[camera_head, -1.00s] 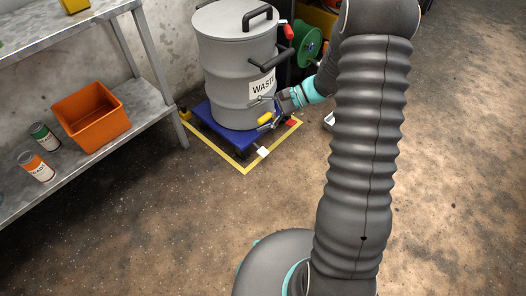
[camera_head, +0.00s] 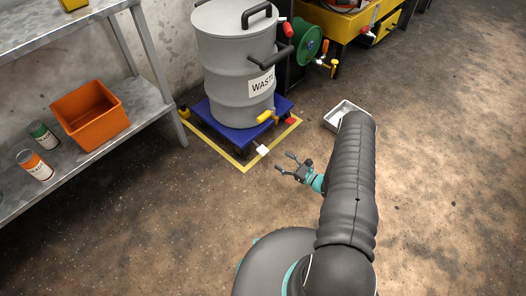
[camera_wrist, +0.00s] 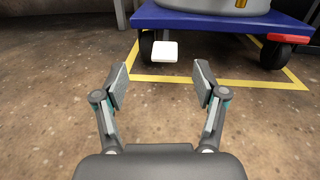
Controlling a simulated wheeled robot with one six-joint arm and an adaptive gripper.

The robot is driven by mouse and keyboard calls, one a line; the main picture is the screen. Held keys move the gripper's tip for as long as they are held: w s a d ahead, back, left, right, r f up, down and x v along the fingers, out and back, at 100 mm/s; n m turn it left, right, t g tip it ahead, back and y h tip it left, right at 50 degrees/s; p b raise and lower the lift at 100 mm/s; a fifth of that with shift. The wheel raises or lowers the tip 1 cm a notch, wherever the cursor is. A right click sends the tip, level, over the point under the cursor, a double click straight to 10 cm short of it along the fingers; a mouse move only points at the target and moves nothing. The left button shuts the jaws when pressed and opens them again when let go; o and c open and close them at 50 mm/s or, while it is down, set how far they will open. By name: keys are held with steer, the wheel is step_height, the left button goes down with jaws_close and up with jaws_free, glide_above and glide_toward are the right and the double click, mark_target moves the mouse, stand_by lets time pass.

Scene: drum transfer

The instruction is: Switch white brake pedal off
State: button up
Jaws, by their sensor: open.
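The white brake pedal (camera_head: 262,150) sticks out at the front of the blue dolly (camera_head: 229,139), low above the floor. In the wrist view the white pedal (camera_wrist: 164,51) is a flat square plate ahead of my gripper, between the lines of the two fingers. My gripper (camera_wrist: 160,78) is open and empty, with a gap between it and the pedal. In the head view my gripper (camera_head: 288,163) is low, to the right of and nearer than the pedal. The grey waste drum (camera_head: 230,60) stands upright on the dolly. Whether the pedal is pressed cannot be told.
Yellow tape (camera_head: 243,167) outlines the floor around the dolly. A metal shelf (camera_head: 150,118) with an orange bin (camera_head: 90,116) and cans stands left. A metal tray (camera_head: 340,112) lies on the floor beyond my arm. The floor in front of the dolly is clear.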

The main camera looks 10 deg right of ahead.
mark_target(263, 150)
steer(key=f, duration=0.2)
steer(key=s+m+h, duration=0.1)
steer(key=shift+s+d+f+t, duration=0.1)
steer(key=shift+d+f+t, duration=0.3)
steer(key=shift+f, duration=0.2)
steer(key=x, duration=1.3)
steer(key=shift+w+a, duration=0.15)
steer(key=shift+w, duration=0.15)
jaws_close()
